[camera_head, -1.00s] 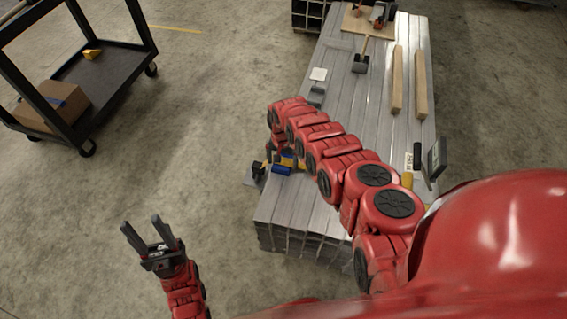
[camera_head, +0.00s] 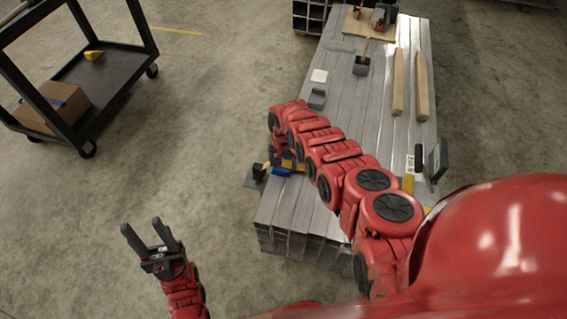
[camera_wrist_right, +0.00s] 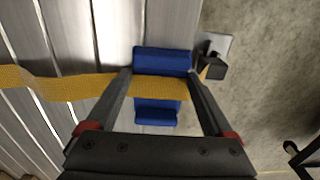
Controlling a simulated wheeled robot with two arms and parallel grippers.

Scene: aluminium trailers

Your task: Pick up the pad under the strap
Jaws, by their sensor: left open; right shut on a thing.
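The blue pad (camera_wrist_right: 162,62) lies at the edge of the metal stack, with the yellow strap (camera_wrist_right: 60,88) running across over it. My right gripper (camera_wrist_right: 160,74) has one finger on each side of the pad and is shut on it. Its fingers cross the strap. In the head view the pad (camera_head: 281,171) shows as a small blue piece below the right gripper (camera_head: 284,160), partly hidden by the arm. My left gripper (camera_head: 150,236) is open and empty, above the floor to the left of the stack.
The aluminium stack (camera_head: 341,120) bears two wooden bars (camera_head: 398,82), a grey block (camera_head: 317,98) and a white square (camera_head: 319,76). A grey plate with a black part (camera_wrist_right: 215,57) is beside the pad. A black cart (camera_head: 112,72) stands at left; floor between is clear.

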